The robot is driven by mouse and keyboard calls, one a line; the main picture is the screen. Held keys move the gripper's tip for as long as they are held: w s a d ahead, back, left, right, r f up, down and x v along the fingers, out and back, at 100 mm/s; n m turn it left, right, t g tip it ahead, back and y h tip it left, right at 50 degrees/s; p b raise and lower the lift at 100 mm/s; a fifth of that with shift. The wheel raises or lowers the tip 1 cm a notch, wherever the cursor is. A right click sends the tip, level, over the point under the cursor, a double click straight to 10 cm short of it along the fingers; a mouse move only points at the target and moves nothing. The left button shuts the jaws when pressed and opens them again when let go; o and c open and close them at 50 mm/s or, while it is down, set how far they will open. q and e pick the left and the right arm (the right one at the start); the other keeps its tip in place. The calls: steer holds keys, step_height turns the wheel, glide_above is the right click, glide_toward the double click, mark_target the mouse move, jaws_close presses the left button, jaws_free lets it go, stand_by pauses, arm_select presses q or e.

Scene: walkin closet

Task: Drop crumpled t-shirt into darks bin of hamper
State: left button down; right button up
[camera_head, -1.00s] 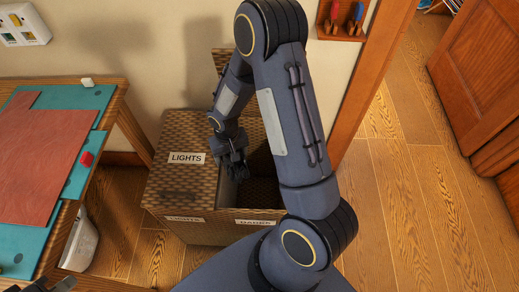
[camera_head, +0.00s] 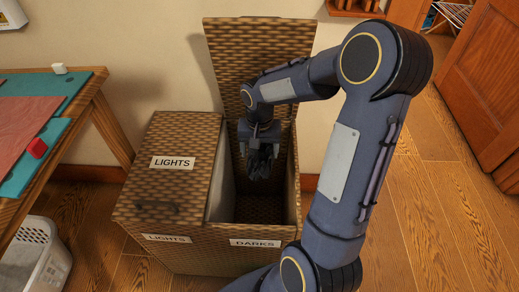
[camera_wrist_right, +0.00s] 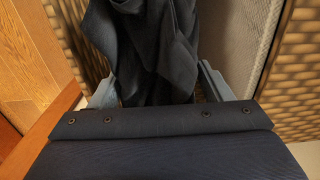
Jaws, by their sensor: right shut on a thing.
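The hamper (camera_head: 165,205) is brown wicker with two compartments. The lights side, at left, is closed by its lid. The darks bin (camera_head: 268,231) at right is open, its lid (camera_head: 225,65) raised against the wall. My right gripper (camera_head: 262,150) points down over the darks opening, toward its back. It is shut on the dark crumpled t-shirt (camera_head: 260,165), which hangs at the mouth of the bin. In the right wrist view the t-shirt (camera_wrist_right: 150,45) is bunched between the two fingers. My left gripper is out of view.
A wooden door (camera_head: 480,90) is at far right. The floor at right is clear.

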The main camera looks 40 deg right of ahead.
step_height(320, 180, down, 4)
steer(key=shift+r+b, duration=0.1)
steer(key=shift+b, duration=1.05)
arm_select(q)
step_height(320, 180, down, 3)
arm_select(e)
steer(key=o, duration=1.1)
steer(key=shift+r, duration=0.15)
step_height(320, 180, up, 8)
steer(key=p, duration=0.3)
steer(key=shift+f, duration=0.2)
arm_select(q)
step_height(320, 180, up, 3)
